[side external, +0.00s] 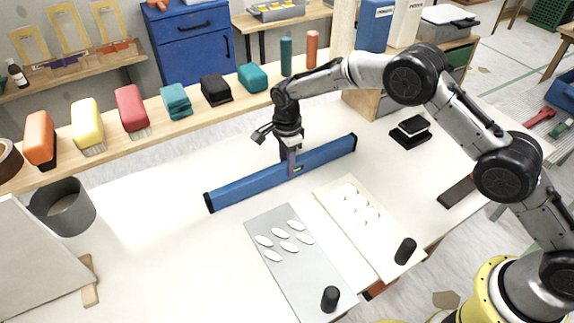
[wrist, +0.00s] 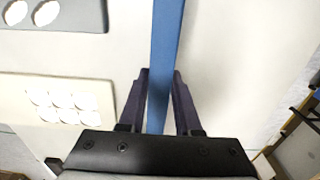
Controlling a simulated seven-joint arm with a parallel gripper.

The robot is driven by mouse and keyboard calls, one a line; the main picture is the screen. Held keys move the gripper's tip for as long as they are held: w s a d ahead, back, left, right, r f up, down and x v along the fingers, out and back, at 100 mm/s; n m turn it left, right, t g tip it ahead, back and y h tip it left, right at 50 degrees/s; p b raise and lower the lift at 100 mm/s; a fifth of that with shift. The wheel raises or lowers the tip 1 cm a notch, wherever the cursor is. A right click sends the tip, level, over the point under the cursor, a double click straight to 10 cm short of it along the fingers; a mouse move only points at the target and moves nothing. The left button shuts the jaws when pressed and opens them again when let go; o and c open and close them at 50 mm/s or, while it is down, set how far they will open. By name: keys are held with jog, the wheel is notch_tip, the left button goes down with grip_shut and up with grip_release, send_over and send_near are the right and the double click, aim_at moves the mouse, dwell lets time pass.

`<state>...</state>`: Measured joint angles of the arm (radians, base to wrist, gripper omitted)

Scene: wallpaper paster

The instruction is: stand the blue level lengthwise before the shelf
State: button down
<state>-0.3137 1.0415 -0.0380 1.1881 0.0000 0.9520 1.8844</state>
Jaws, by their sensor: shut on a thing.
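The blue level (side external: 248,186) is a long blue bar with black end caps, over the white table in the middle of the side external view. It runs roughly parallel to the wooden shelf (side external: 70,161) behind it, with a strip of table between them. My gripper (side external: 292,168) points down and is shut on the level near its middle. In the wrist view the level (wrist: 166,40) passes between the two dark fingers (wrist: 160,80). I cannot tell whether its underside touches the table.
The shelf bears several coloured brushes and blocks. In front of the level lie a grey board (side external: 283,265) and a cream board (side external: 337,201) with white pieces. A grey pot (side external: 70,212) stands left; a black-and-white block (side external: 410,130) lies right.

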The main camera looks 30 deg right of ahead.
jog(key=shift+f, duration=0.3)
jog(key=shift+f, duration=0.15)
jog(key=c, duration=0.6)
grip_release()
notch_tip(320, 180, up, 12)
